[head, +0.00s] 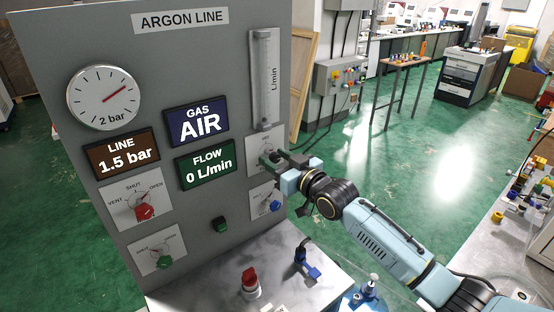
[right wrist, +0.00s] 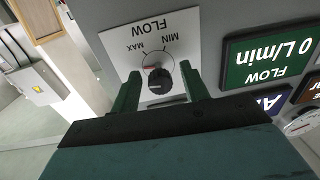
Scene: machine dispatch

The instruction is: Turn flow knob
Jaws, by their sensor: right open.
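The flow knob (right wrist: 158,80) is a small dark round knob with a red mark. It sits on a white plate (right wrist: 112,40) lettered FLOW, MIN and MAX, seen upside down in the right wrist view. My right gripper (right wrist: 160,70) is open, with one green finger on each side of the knob; whether they touch it I cannot tell. In the head view my right gripper (head: 272,160) is at the panel's right side and hides the knob. The flow display (head: 206,164) reads 0 L/min. My left gripper is not in view.
The grey argon panel (head: 60,60) carries a round gauge (head: 104,97), a line display (head: 122,154) reading 1.5 bar, a gas display (head: 197,121) reading AIR, and a flow tube (head: 264,80). A red knob (head: 144,211) and green knob (head: 164,262) sit lower left.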

